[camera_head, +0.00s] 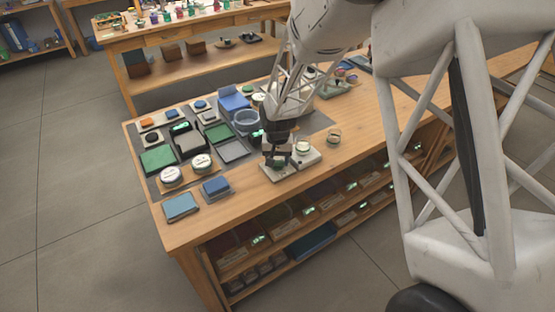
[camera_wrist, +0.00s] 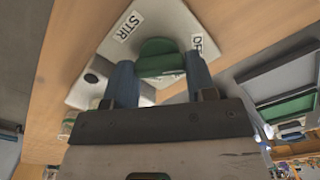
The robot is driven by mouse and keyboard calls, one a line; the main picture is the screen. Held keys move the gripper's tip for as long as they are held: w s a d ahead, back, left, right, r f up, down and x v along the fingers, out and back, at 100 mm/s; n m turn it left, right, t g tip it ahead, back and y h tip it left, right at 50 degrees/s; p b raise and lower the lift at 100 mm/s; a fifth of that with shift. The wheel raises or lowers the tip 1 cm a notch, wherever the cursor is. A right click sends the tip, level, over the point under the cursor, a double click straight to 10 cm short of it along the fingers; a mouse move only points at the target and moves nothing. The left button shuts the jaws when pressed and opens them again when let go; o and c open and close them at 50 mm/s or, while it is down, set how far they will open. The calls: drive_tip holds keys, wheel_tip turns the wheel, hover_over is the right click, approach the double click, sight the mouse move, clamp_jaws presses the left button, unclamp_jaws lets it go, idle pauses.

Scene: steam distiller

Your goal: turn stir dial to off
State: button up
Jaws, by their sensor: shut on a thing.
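The stir dial is a green knob (camera_wrist: 158,46) on a pale plate (camera_wrist: 182,22) labelled "STIR" (camera_wrist: 128,26). A second label (camera_wrist: 197,43), partly cut off by a finger and seeming to start "OF", is on the plate's right side. My gripper (camera_wrist: 160,76) has its two blue fingers on either side of the green knob, shut on it. The knob's pointer direction cannot be told.
A pale round knob (camera_head: 303,146) is on the right of the plate, with a small glass jar (camera_head: 334,136) beyond it. Bare wood (camera_head: 240,205) runs along the front edge.

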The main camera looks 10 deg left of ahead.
sight(277, 161)
drive_tip(key=shift+n, duration=0.5)
drive_tip(key=o, duration=0.9)
drive_tip(key=shift+o, duration=0.2)
drive_tip(key=shift+r, duration=3.9)
